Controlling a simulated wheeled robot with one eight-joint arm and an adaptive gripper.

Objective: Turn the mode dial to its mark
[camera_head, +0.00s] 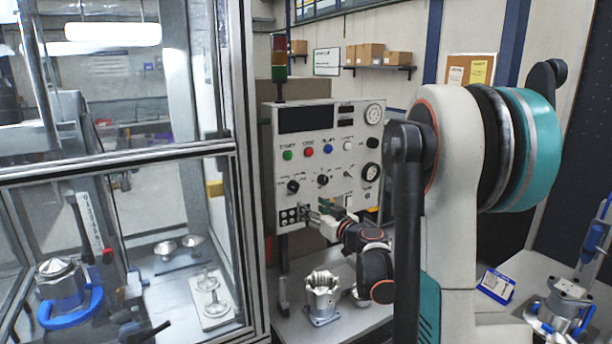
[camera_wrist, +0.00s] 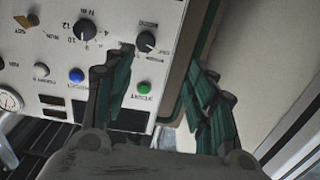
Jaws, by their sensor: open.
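The control panel (camera_head: 347,143) stands upright behind the bench, with buttons and knobs on its face. A black dial (camera_head: 293,187) sits at its lower left. In the wrist view, where the panel appears upside down, a black dial (camera_wrist: 146,41) with a pale pointer line carries lettering too small to read surely; it looks like the mode dial. A second black dial (camera_wrist: 85,29) has numbers around it. My gripper (camera_wrist: 165,62) is open and empty, its left finger close beside the first dial in the picture and its right finger past the panel edge. In the head view my gripper (camera_head: 322,214) is before the panel's lower part.
A green button (camera_wrist: 144,87) and a blue button (camera_wrist: 76,75) lie near my fingers in the wrist view. A glass-walled enclosure (camera_head: 120,162) stands left. A metal housing (camera_head: 321,297) stands on the bench below my gripper. A signal tower (camera_head: 279,58) rises above the panel.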

